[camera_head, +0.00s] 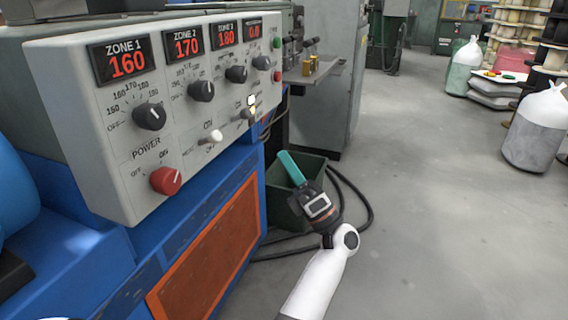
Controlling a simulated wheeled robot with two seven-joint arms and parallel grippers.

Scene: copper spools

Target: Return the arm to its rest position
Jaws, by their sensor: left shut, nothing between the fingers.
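My left gripper (286,160) has a dark wrist and teal fingers. It shows near the middle of the head view at the end of my white arm, which comes up from the bottom edge. The fingers are together and hold nothing. They point up and to the left, in front of a dark green bin (284,212) in the picture. The gap between the gripper and the bin cannot be judged. My right gripper is not in view.
A grey control panel (130,178) with zone displays, knobs and a red power knob fills the left, above a blue machine body with an orange mesh panel (205,262). A black cable (366,200) loops on the floor. Wrapped sacks (538,130) stand at right.

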